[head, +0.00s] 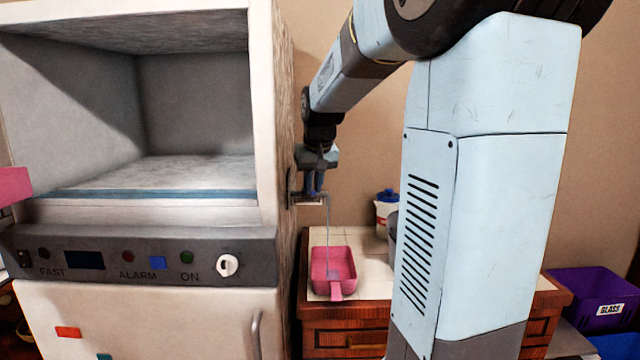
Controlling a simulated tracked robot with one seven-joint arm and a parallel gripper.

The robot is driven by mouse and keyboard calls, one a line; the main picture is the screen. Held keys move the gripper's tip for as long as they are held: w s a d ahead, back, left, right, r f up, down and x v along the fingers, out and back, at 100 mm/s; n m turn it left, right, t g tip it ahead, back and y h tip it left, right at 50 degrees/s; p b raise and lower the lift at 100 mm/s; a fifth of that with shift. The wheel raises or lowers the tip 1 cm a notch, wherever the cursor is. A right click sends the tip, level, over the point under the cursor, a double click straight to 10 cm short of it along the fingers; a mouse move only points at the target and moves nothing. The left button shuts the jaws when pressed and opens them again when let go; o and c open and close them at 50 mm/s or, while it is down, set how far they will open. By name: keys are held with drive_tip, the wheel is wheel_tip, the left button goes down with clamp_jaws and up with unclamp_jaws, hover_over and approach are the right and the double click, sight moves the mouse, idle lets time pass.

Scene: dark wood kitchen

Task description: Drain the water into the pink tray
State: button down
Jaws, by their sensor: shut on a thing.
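The pink tray (322,287) sits on the light tiled top of a wooden cabinet, with its handle toward me. A small metal tap (297,201) sticks out of the right side of the white machine, above the tray. A thin stream of water (328,235) falls from the tap's spout into the tray. My gripper (315,190) points down at the tap and is shut on its handle, which is mostly hidden by the fingers. The water level in the tray is hard to tell.
The white machine (150,318) with an open, empty chamber fills the left side. A white container with a blue lid (387,197) stands behind the tray, partly hidden by my arm. A purple bin (595,295) is at the far right. Tiled space lies around the tray.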

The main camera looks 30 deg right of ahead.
drive_tip(key=c, duration=1.1)
unclamp_jaws()
drive_tip(key=shift+w, duration=0.2)
drive_tip(key=shift+r, duration=0.15)
drive_tip(key=v, duration=1.3)
drive_tip(key=shift+s+r, duration=0.15)
drive_tip(key=shift+r, duration=0.05)
